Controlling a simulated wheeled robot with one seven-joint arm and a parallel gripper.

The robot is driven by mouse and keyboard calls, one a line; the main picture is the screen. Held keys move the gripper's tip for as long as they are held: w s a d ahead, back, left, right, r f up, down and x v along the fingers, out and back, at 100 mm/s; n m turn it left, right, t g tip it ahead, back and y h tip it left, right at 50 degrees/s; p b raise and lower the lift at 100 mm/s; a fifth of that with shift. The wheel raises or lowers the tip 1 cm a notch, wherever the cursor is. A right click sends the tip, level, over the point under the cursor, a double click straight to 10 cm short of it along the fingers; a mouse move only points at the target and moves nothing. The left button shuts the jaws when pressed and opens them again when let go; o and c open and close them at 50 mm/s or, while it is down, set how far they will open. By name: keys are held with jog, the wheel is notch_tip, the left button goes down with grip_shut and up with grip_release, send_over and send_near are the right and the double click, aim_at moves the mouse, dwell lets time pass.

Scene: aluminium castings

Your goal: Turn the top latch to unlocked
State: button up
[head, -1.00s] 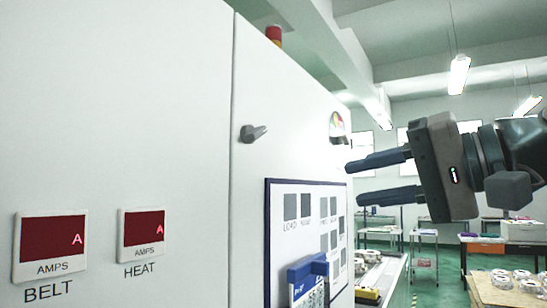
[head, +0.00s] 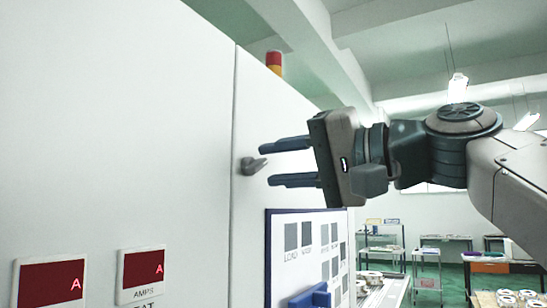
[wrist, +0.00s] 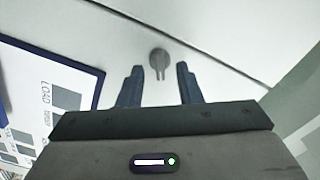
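The top latch (head: 252,166) is a small grey handle on a round base, on the white cabinet door near its left seam. Its lever points right and slightly up in the head view. In the wrist view the latch (wrist: 159,60) lies just ahead of the fingertips, centred between them. My gripper (head: 264,163) is open, with its two dark blue fingers pointing left at the latch, one above and one below its lever in the head view. The fingers (wrist: 160,70) hold nothing, and a gap shows on both sides of the lever. Contact with the latch is not visible.
A blue-framed panel (head: 268,252) with grey squares is mounted below the latch, with a blue holder (head: 312,297) at its lower edge. Red displays (head: 143,268) sit at the left. Tables and shelves stand far back right. The door around the latch is otherwise flat.

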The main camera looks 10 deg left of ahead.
jog(key=shift+x, duration=0.9)
jog(key=shift+c, duration=0.3)
grip_shut()
jog(key=shift+d, duration=0.15)
